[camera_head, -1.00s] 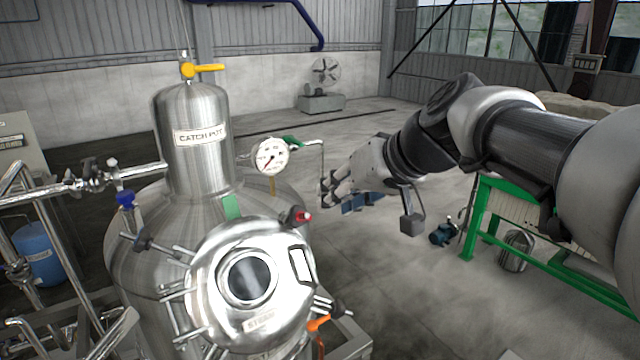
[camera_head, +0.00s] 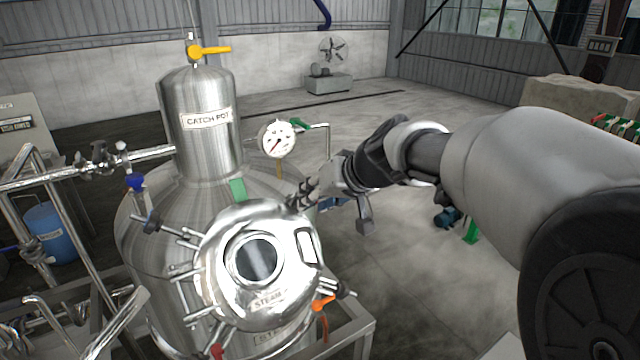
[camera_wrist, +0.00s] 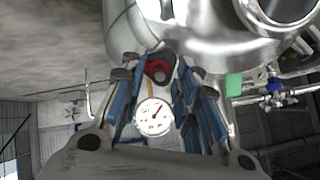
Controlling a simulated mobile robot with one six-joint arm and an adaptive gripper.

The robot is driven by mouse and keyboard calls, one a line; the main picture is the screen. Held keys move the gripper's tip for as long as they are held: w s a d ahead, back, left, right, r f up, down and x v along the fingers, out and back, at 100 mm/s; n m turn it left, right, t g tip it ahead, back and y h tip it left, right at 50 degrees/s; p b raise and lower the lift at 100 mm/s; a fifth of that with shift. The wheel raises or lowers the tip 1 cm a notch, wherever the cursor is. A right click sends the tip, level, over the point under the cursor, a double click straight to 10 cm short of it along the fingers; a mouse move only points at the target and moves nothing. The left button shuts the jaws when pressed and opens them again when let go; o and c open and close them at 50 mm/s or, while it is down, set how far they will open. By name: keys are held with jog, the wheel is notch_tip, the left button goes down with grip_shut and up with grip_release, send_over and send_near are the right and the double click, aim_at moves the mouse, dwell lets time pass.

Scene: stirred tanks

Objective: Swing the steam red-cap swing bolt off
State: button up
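The steam tank's domed lid (camera_head: 262,295) carries a round sight glass and a STEAM label, with several swing bolts around its rim. In the wrist view a red cap (camera_wrist: 157,66), dark in its middle, lies between my fingertips, against the shiny lid. My gripper (camera_head: 306,193) is at the lid's upper right edge in the head view and hides this cap there. In the wrist view my gripper (camera_wrist: 157,74) is open, with a blue-padded finger on either side of the red cap. I cannot tell whether a finger touches it.
A pressure gauge (camera_head: 277,139) stands just behind my gripper. The catch pot (camera_head: 203,125) rises at the back left. An orange-handled bolt (camera_head: 322,303) is at the lid's lower right, and another red cap (camera_head: 216,350) is low at left. Open floor lies to the right.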

grip_shut()
dwell(0.6)
